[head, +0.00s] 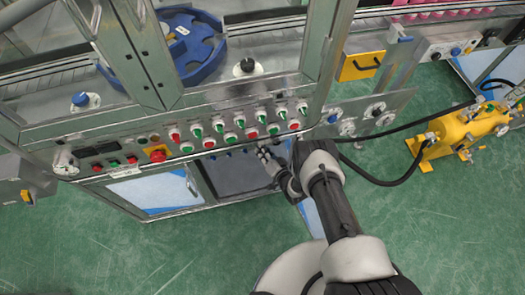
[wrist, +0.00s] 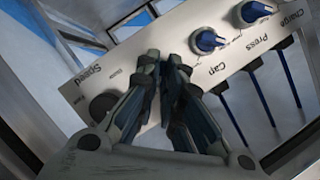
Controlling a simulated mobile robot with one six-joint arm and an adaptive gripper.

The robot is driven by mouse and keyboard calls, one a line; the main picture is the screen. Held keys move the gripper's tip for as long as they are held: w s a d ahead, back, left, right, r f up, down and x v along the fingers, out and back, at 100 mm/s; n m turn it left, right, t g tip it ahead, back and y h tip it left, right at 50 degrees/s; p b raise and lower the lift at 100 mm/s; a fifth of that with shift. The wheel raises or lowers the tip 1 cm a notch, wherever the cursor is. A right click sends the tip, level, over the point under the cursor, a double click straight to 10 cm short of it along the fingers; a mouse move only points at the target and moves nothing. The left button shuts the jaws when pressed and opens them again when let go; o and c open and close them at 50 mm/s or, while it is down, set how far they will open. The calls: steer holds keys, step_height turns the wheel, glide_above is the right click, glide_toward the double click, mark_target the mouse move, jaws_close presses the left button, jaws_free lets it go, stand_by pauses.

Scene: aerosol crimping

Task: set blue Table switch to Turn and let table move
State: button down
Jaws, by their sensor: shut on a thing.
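My gripper (wrist: 165,62) is shut at the lower panel (wrist: 190,65), between the knobs near the Can and Speed labels. Its fingertips cover the spot they grip, so the blue Table switch and its label are hidden and its setting cannot be read. In the head view my gripper (head: 264,154) reaches under the front button row of the machine. The round blue table (head: 200,48) sits behind the metal frame.
In the wrist view two blue knobs (wrist: 207,40) (wrist: 252,10) stand right of my fingers, and a black knob (wrist: 103,105) stands left. Blue hoses (wrist: 262,98) hang below. Red and green buttons (head: 238,122) and a red emergency stop (head: 158,154) line the front.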

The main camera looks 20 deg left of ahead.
stand_by(0.3)
steer(key=c, duration=1.7)
jaws_free()
steer(key=v, duration=1.2)
steer(key=shift+d, duration=0.1)
stand_by(0.3)
